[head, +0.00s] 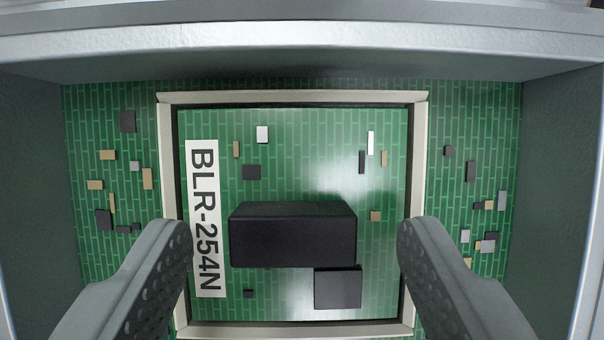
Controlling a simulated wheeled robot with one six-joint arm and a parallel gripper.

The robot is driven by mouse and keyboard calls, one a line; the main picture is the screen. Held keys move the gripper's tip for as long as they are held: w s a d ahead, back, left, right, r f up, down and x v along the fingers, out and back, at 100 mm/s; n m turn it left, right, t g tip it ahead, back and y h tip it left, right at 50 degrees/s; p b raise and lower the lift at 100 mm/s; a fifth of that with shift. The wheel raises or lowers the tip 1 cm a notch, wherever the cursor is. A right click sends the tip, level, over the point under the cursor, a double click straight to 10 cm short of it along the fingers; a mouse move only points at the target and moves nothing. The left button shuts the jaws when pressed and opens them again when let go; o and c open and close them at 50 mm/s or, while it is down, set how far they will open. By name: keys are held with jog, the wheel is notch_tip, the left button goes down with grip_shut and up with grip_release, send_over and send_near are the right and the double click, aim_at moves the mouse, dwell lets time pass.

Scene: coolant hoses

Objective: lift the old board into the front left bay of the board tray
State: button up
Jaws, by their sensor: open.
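The old board (300,165) is a green circuit board with a white label reading BLR-254N, a large black block (293,236) and a smaller dark square chip. It lies flat inside a cream rectangular frame (290,98). My gripper (292,245) is open, with one grey finger on each side of the black block and clear gaps to it. The fingers cover parts of the frame's left and right sides. Nothing is between the fingertips in their grip. The board tray is not recognisable in this view.
A larger green board (475,130) with small components surrounds the frame. Grey housing walls stand at the left (30,180), right (565,180) and far side (300,45), enclosing the space.

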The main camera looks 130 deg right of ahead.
aim_at(294, 263)
jog(key=shift+w+a+f, duration=0.15)
jog(key=shift+f, duration=0.4)
jog(key=shift+c, duration=0.2)
jog(key=c, duration=1)
jog(key=shift+r, duration=0.1)
notch_tip(294, 263, up, 10)
